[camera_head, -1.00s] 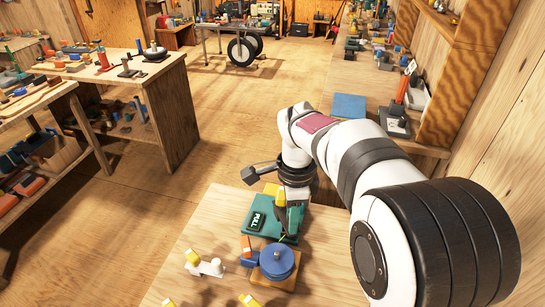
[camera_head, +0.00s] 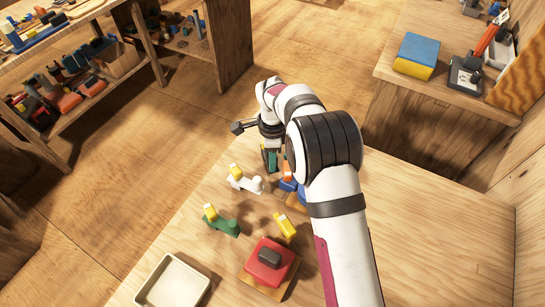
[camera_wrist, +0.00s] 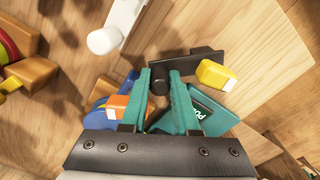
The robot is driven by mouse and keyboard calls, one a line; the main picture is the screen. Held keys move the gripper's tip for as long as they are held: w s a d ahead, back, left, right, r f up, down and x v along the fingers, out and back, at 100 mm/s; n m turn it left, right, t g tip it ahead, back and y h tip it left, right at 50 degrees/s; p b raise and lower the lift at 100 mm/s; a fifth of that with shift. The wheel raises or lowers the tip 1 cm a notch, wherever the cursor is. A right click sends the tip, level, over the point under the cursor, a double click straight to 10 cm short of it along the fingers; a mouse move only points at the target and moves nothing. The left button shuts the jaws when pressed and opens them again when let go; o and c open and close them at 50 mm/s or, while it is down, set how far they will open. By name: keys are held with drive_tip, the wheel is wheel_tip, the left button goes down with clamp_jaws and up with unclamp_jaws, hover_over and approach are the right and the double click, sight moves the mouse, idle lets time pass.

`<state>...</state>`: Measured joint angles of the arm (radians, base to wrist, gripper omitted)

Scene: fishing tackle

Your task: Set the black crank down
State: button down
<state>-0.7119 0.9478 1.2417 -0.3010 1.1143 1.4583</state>
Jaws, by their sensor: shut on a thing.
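The black crank (camera_head: 240,127) juts out to the left of my gripper (camera_head: 269,158) in the head view. A teal plate with white lettering (camera_wrist: 205,112) shows behind the fingers in the wrist view. I cannot tell how high the crank is above the surface below.
A white crank (camera_head: 243,182), a blue piece (camera_head: 290,187), a green crank (camera_head: 222,223) and a red block (camera_head: 268,258) stand near my gripper. A white tray (camera_head: 152,295) is at the front edge. The table's right side (camera_head: 440,230) is bare.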

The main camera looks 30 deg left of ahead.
drive_tip(key=c, duration=0.7)
unclamp_jaws()
drive_tip(key=shift+f, duration=0.15)
drive_tip(key=shift+o, duration=0.2)
wheel_tip(320, 180, up, 13)
drive_tip(key=s+d+r+n, duration=0.15)
drive_tip(key=d+r, duration=0.25)
drive_tip(key=d, duration=0.4)
drive_tip(key=s+d+r+n, duration=0.1)
drive_tip(key=s+d+r, duration=0.2)
drive_tip(key=d, duration=0.4)
drive_tip(key=s+d+f+n+y, duration=0.1)
drive_tip(key=s+d+n, duration=0.1)
drive_tip(key=s+d, duration=0.5)
drive_tip(key=s+d+f+n, duration=0.1)
drive_tip(key=s+d, duration=0.6)
drive_tip(key=s, duration=0.7)
drive_tip(key=shift+d+f+n+y, duration=0.35)
drive_tip(key=shift+n+y, duration=0.05)
drive_tip(key=shift+n, duration=0.05)
